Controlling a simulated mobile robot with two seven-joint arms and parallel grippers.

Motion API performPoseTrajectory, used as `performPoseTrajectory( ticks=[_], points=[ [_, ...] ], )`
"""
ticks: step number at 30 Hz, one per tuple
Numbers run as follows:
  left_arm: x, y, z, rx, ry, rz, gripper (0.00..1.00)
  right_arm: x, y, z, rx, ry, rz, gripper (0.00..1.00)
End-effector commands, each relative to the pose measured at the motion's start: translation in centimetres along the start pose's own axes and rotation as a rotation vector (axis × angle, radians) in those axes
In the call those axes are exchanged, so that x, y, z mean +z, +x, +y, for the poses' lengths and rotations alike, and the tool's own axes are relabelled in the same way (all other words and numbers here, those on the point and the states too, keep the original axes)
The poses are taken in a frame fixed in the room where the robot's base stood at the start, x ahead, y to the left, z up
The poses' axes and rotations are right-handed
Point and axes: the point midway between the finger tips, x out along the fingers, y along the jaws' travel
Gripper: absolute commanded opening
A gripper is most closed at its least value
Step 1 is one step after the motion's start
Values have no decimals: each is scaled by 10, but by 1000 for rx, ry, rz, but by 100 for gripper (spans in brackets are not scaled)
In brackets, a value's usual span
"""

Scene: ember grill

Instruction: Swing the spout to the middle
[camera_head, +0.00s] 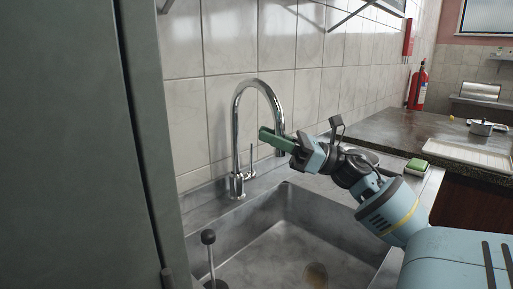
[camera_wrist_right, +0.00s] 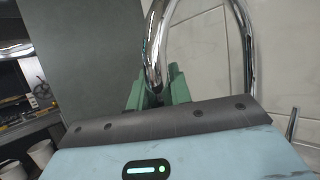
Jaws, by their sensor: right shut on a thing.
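The chrome spout (camera_head: 258,84) is a tall curved pipe rising from the tap base behind the sink (camera_head: 232,231). Its free end arcs to the right in the head view. My right gripper (camera_head: 268,135) comes in from the right with green fingers and is shut on the spout near its downturned end. In the right wrist view the spout (camera_wrist_right: 156,45) runs down between the green fingers (camera_wrist_right: 160,88). A small lever (camera_head: 249,174) stands at the right of the tap base. My left gripper is out of view.
A grey cabinet side (camera_head: 70,140) fills the left. A black-knobbed rod (camera_head: 208,238) stands at the sink's left. A green sponge (camera_head: 417,165) lies on the right edge. The tiled wall is close behind the spout.

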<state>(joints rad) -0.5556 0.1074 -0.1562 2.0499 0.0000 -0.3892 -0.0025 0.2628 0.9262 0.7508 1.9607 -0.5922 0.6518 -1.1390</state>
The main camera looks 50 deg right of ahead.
Motion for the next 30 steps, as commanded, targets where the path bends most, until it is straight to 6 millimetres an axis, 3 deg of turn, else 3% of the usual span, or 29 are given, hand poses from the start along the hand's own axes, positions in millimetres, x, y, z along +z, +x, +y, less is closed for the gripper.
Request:
performPoseTrajectory(
  ticks=[12, 28, 29, 30],
  points=[
    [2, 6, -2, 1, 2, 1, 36, 8, -23, -19, -4, 0, 1, 0],
    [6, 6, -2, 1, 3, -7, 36, 9, -25, -21, -2, -1, 3, 0],
    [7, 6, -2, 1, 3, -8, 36, 9, -25, -21, -2, -1, 3, 23],
    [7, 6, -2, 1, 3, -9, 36, 9, -25, -21, -2, -1, 3, 28]
  ],
)
